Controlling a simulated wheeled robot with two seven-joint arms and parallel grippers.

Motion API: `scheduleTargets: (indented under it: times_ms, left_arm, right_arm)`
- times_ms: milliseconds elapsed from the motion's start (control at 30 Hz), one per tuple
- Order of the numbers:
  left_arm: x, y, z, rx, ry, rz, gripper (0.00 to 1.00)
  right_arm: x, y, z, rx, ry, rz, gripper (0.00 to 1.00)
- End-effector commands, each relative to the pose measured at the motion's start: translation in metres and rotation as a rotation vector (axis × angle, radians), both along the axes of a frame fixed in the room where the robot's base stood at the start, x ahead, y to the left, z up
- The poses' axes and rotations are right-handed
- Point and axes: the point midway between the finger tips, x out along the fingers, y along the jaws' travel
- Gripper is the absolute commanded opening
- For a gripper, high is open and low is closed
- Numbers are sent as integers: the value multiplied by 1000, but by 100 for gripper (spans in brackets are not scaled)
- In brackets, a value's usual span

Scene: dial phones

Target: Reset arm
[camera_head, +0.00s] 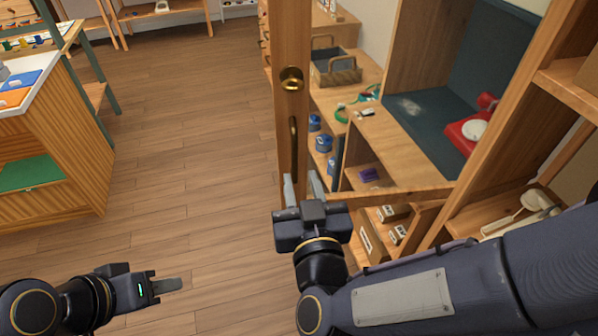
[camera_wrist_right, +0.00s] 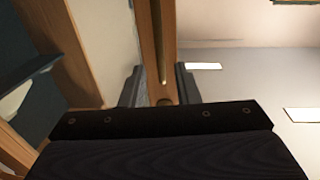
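My right gripper (camera_head: 304,188) is at the lower end of the visible part of a wooden door (camera_head: 292,35), below its brass handle (camera_head: 293,150). Its two fingers are spread apart. In the right wrist view the fingers (camera_wrist_right: 159,86) stand on either side of the door's narrow wooden edge (camera_wrist_right: 150,30), with nothing clearly gripped; whether they touch the wood I cannot tell. My left gripper (camera_head: 166,285) is low on the left over bare floor, seen side-on, with no object visible at it. Its finger gap is hidden.
Right of the door is a wooden cabinet with a red phone (camera_head: 470,128), blue jars (camera_head: 323,143), a basket (camera_head: 336,68) and small boxes (camera_head: 372,240). A beige phone (camera_head: 532,205) lies on a lower shelf. A slatted counter (camera_head: 55,150) stands left. The floor (camera_head: 180,130) between is clear.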

Motion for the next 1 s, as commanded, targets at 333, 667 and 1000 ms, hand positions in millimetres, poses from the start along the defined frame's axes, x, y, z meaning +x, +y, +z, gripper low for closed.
scheduleTargets:
  times_ms: [333,667,1000]
  left_arm:
    - [0,0,0,0,0,0,36]
    - [0,0,0,0,0,0,36]
    - [0,0,0,0,0,0,36]
  right_arm:
    - [-1,0,0,0,0,0,28]
    - [12,-4,-3,101,86,63,28]
    - [7,-45,-11,363,453,330,28]
